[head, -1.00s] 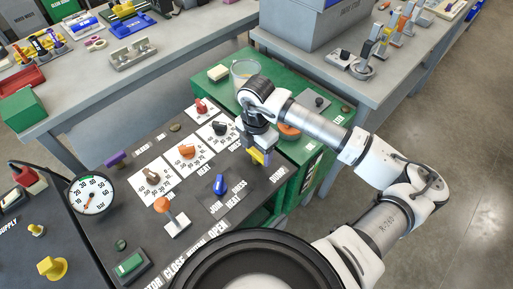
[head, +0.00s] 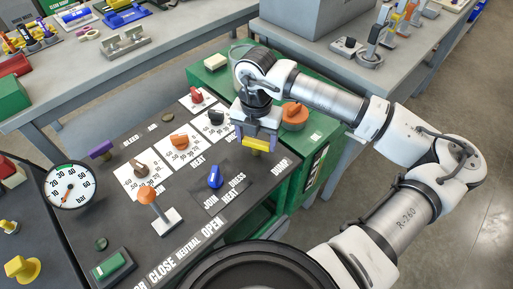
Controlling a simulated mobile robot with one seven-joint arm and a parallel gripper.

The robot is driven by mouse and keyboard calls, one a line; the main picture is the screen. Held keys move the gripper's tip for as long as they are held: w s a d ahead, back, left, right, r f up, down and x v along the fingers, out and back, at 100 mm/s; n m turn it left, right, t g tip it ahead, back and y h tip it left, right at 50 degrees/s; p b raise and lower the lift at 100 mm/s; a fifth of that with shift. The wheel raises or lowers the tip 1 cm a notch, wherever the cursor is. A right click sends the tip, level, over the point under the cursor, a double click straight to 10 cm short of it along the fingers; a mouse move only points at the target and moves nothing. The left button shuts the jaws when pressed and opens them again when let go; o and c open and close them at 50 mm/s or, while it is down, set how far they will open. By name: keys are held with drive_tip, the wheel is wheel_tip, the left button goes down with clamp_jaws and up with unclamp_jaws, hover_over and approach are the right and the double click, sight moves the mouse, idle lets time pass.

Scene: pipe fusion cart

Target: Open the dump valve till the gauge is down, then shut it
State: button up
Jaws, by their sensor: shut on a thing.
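The yellow dump valve handle (head: 257,144) sits at the right end of the dark panel, by the DUMP label. My gripper (head: 255,137) points down and is shut on this handle, hiding part of it. The handle lies roughly crosswise in the picture. The round white gauge (head: 69,186) stands at the panel's left side, marked in bar. Its reddish needle points toward the lower left, near the low numbers. The exact reading is too small to tell.
Near the gripper are a blue knob (head: 215,177), an orange ball lever (head: 147,196), and orange (head: 179,141), black (head: 216,117) and red (head: 196,96) knobs. A green switch (head: 110,265) is at lower left.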

sight(256, 142)
drive_tip(key=n+b, duration=0.4)
drive_tip(key=b, duration=0.1)
drive_tip(key=n+b, duration=0.2)
drive_tip(key=b, duration=0.1)
drive_tip(key=shift+f, duration=0.25)
drive_tip(key=n+b, duration=0.2)
drive_tip(key=n, duration=0.1)
drive_tip(key=shift+r+n+b, duration=0.1)
drive_tip(key=shift+n+b, duration=0.2)
drive_tip(key=shift+n, duration=0.1)
drive_tip(key=shift+r+n+b, duration=0.15)
drive_tip(key=shift+n+b, duration=0.6)
drive_tip(key=shift+n, duration=0.75)
drive_tip(key=o, duration=1)
wheel_tip(256, 142, up, 14)
drive_tip(key=shift+f, duration=0.1)
drive_tip(key=shift+p, duration=0.3)
